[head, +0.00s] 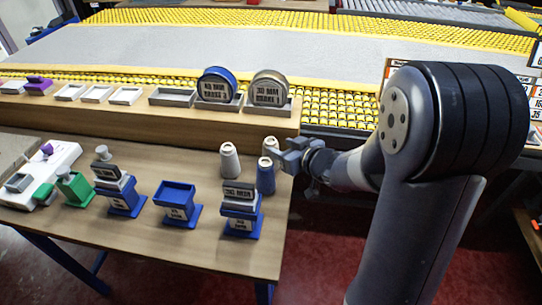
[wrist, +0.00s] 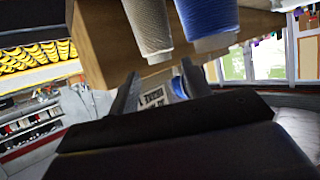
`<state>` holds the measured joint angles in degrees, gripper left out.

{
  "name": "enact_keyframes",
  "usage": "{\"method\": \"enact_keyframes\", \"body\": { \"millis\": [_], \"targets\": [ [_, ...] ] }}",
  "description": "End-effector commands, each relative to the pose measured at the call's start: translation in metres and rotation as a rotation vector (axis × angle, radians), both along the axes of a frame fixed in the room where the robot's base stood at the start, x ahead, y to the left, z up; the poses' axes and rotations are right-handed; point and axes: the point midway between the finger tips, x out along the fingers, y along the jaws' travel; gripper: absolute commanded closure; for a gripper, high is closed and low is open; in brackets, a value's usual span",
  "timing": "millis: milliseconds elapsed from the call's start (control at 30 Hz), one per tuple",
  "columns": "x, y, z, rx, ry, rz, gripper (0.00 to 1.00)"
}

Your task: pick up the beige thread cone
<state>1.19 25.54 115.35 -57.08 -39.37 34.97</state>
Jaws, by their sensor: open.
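Two pale thread cones stand on the wooden bench in the head view: one on the left (head: 229,162), the other (head: 270,147) behind a blue cone (head: 265,177). Their tints are too close there to tell which is beige. In the wrist view the beige thread cone (wrist: 149,27) shows beside the blue cone (wrist: 208,20), both cut off by the top edge. My gripper (head: 288,156) is at the right of the cones, near the rear pale one and the blue one. Its jaws are open, with two dark fingers (wrist: 160,88) apart in the wrist view; contact with a cone cannot be told.
A raised wooden ledge (head: 140,118) carrying trays and two round tins runs behind the cones. Blue labelled stands (head: 240,212) and a green block (head: 76,190) stand in front and left. The bench's right edge is close to my gripper.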

Motion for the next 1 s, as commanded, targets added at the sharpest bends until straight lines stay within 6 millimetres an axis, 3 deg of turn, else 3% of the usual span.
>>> {"method": "enact_keyframes", "body": {
  "millis": [300,567,1000],
  "targets": [
    [0.033,0.021,-0.016,-0.001,0.001,0.000,0.54],
    [0.036,0.022,-0.016,0.000,0.000,-0.001,0.54],
    [0.035,0.022,-0.016,0.000,0.000,-0.001,0.88]
  ]
}}
